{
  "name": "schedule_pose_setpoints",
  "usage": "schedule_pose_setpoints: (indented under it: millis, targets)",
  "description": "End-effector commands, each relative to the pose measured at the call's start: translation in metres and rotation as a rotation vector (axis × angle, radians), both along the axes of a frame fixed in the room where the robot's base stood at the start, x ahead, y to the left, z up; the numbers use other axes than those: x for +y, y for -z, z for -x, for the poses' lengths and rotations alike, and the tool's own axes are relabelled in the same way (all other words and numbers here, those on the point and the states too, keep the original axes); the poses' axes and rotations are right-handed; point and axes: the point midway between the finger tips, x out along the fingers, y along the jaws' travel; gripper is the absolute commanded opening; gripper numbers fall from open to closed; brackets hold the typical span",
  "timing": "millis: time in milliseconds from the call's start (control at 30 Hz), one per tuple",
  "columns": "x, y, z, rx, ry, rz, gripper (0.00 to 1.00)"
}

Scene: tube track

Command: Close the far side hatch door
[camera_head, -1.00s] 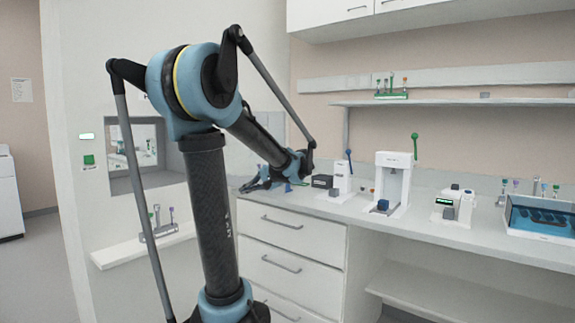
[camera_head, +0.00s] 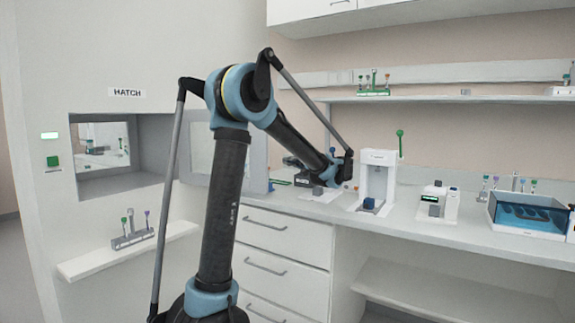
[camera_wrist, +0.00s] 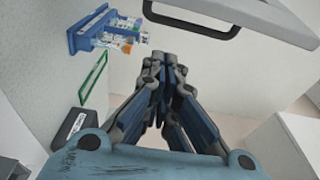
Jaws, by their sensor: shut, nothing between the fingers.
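The hatch is a square opening in the white wall at left in the head view, with a grey inner wall (camera_head: 153,140). A small tube rack shows through it, so its far side looks open. I cannot make out the far door itself. A pale framed panel (camera_head: 203,150), which looks like the near door, stands open at the opening's right, partly behind my arm. My gripper (camera_wrist: 165,58) is shut and empty in the wrist view.
A small shelf (camera_head: 88,266) below the hatch holds a tube rack (camera_head: 131,238). Instruments and a blue tray (camera_head: 528,214) stand along the counter. The wrist view shows a blue tube rack (camera_wrist: 84,38), a black box (camera_wrist: 75,137) and a dark handle (camera_wrist: 195,22) close by.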

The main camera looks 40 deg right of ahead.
Motion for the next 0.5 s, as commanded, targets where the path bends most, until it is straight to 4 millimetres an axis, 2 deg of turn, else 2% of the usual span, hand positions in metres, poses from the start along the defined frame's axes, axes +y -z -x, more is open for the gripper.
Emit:
schedule_pose_setpoints:
  millis: [400,500]
  targets:
    - [0.018,0.000,-0.073,0.001,-0.003,0.000,0.00]
    - [0.029,0.000,-0.064,0.001,0.001,0.001,0.00]
